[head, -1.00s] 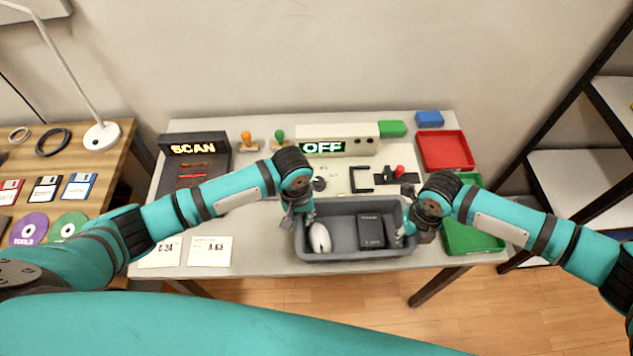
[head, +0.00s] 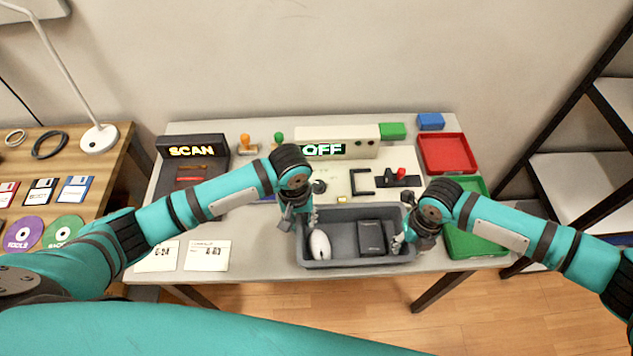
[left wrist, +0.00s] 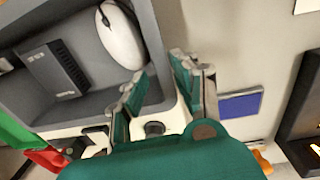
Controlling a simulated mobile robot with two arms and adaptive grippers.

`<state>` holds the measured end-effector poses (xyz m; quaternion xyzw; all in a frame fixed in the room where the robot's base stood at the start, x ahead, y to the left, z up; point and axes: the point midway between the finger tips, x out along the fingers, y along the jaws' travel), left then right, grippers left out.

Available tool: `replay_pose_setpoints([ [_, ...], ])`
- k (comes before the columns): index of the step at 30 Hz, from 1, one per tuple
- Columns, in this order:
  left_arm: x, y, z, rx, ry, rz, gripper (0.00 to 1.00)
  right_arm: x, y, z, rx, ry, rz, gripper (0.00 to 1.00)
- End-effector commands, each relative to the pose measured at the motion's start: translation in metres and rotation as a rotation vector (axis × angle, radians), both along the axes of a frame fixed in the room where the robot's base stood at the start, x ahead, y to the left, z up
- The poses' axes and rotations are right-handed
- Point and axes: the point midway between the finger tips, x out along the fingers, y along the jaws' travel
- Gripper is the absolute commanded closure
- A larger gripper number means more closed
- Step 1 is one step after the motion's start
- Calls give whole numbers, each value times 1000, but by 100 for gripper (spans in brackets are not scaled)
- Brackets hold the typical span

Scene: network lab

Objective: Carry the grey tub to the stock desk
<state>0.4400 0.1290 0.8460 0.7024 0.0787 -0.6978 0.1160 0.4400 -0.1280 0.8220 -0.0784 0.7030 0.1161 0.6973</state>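The grey tub (head: 345,262) stands on the grey-topped table near its front edge. It holds a white mouse (head: 319,244) and a dark box (head: 371,237); both also show in the left wrist view, the mouse (left wrist: 121,38) and the box (left wrist: 55,70). My left gripper (head: 298,217) is at the tub's left wall. In the left wrist view its fingers (left wrist: 158,85) are apart, one inside the wall and one outside. My right gripper (head: 413,242) is at the right wall, fingers spread, one inside the tub; its outer finger is partly hidden.
Behind the tub are an OFF display box (head: 338,143) and a red-knobbed switch (head: 401,176). Red (head: 468,166) and green (head: 480,247) trays lie right. Cards (head: 207,256) and a SCAN unit (head: 192,151) are left. A wooden desk (head: 110,165) stands left, a black shelf (head: 560,110) right.

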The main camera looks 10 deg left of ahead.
Motion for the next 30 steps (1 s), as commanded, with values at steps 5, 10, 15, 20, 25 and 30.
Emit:
replay_pose_setpoints([
  [5,0,1,41,-3,-5,-2,71,0,0,0,0,0,0,71],
  [10,0,3,73,-2,-4,0,71,0,0,0,0,0,0,71],
  [15,-1,4,90,-1,-1,0,71,0,0,0,0,0,0,71],
  [20,-1,5,94,-1,0,0,71,1,-1,11,2,-3,0,71],
  [25,-1,5,94,0,0,0,71,2,-2,43,2,-5,1,71],
  [30,-1,5,94,0,0,0,71,2,-4,79,2,-3,0,71],
])
